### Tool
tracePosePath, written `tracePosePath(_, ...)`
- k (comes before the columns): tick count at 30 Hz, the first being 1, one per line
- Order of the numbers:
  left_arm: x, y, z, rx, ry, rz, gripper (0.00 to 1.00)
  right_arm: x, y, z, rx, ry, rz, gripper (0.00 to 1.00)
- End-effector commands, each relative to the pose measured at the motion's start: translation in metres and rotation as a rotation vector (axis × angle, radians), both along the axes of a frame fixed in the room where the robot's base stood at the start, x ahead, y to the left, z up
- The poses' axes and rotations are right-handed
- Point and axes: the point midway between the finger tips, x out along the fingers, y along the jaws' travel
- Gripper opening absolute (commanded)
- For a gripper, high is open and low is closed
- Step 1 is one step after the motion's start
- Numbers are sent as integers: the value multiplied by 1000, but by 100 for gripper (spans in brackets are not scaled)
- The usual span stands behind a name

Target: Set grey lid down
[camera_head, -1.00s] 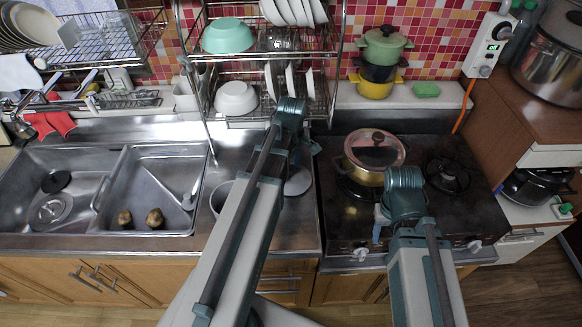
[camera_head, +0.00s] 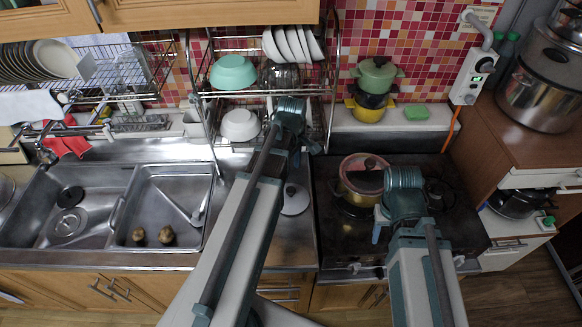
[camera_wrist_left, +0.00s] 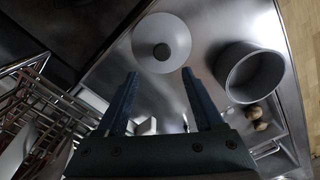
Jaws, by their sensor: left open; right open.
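The grey lid (camera_head: 295,200) lies on the steel counter between the sink and the stove, its dark knob upward. In the left wrist view the whole lid (camera_wrist_left: 172,28) shows just beyond the fingertips, with nothing gripping it. My left gripper (camera_wrist_left: 160,73) is open and empty; the lid is clear of the space between its fingers. In the head view my left arm hides most of this gripper. A grey pot (camera_wrist_left: 252,72) stands open on the counter to the right of the lid in the wrist view. My right gripper (camera_head: 379,224) is open over the stove front, partly hidden.
A brass pot with a glass lid (camera_head: 361,177) stands on the stove (camera_head: 335,232). A dish rack (camera_head: 210,118) with bowls rises behind the counter. The sink (camera_head: 100,200) at left holds two small brown items (camera_head: 152,237). Stacked pots (camera_head: 374,92) stand behind the stove.

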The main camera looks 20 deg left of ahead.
Motion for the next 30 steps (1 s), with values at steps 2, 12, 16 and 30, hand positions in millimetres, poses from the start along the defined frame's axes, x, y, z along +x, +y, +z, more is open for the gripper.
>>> tracePosePath(2, 0, 0, 10, 0, 0, 0, 69, 0, 0, 10, 0, 0, 0, 50)
tracePosePath(12, -8, -24, 10, 5, 5, -151, 69, 0, 0, 10, 0, 0, 0, 50)
tracePosePath(16, -28, -70, 11, 16, 21, -479, 69, 0, 0, 10, 0, 0, 0, 50)
tracePosePath(30, -108, -189, 12, 44, 94, -1599, 69, 0, 0, 10, 0, 0, 0, 50)
